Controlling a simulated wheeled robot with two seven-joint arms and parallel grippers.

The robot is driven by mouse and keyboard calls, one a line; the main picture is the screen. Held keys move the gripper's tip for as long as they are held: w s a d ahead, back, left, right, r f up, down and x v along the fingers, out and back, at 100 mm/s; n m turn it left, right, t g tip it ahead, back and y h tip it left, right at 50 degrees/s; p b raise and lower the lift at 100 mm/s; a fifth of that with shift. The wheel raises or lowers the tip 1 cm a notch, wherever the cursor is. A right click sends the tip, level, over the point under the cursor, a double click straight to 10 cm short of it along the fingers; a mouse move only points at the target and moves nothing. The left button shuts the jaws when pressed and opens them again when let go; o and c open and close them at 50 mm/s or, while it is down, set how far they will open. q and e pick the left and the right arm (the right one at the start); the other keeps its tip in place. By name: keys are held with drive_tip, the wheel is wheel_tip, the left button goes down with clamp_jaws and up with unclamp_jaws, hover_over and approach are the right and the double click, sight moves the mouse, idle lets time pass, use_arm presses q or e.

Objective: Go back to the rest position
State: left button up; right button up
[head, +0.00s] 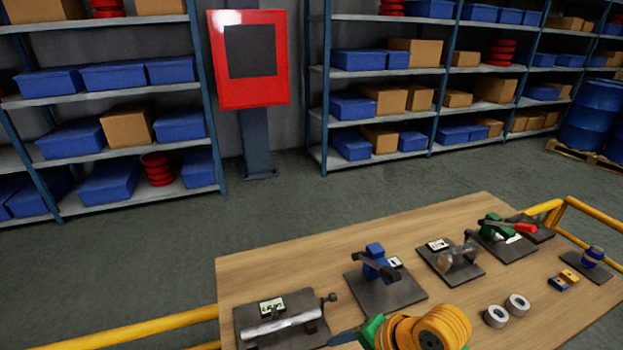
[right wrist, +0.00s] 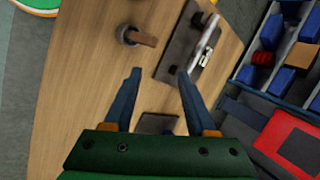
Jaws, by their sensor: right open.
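My right gripper (right wrist: 158,75) is open in the right wrist view, with two blue fingers spread apart on a green palm. Nothing is between the fingers; bare wooden table top (right wrist: 100,70) shows beyond them. In the head view, part of my right arm with a blue finger (head: 345,338) shows at the bottom edge, over the front of the table. The fingertips there are mostly cut off. My left gripper is not in view.
The table (head: 330,262) carries several dark plates with fixtures: a silver cylinder (head: 282,327), a blue block clamp (head: 376,262), a grey fitting (head: 457,254) and a green, red-handled tool (head: 505,230). Two grey rings (head: 507,309) lie right. Yellow rails (head: 140,327) flank it. Shelves stand behind.

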drive_tip(key=s+d+f+n, duration=0.1)
drive_tip(key=s+f+n, duration=0.1)
drive_tip(key=s+d+f+n+h, duration=0.1)
drive_tip(key=s+d+f, duration=0.1)
drive_tip(key=s+d+f+n+h, duration=0.1)
drive_tip(key=s+f+n, duration=0.1)
drive_tip(key=f, duration=0.1)
drive_tip(key=shift+s+d+f+n, duration=0.1)
drive_tip(key=shift+s+d+n, duration=0.2)
drive_tip(key=shift+s, duration=0.1)
drive_tip(key=s+d+f+n+h, duration=0.3)
drive_tip(key=s+d+n, duration=0.2)
drive_tip(key=s, duration=0.2)
wheel_tip(320, 180, down, 20)
drive_tip(key=s+n+g+b, duration=0.1)
drive_tip(key=s+b, duration=0.1)
drive_tip(key=b, duration=0.1)
drive_tip(key=s+d+f+g+b, duration=0.1)
drive_tip(key=s+d+f, duration=0.1)
drive_tip(key=s+f, duration=0.9)
drive_tip(key=shift+s+f+g, duration=0.2)
drive_tip(key=shift+s+g, duration=0.1)
drive_tip(key=shift+s, duration=0.35)
drive_tip(key=shift+d, duration=0.1)
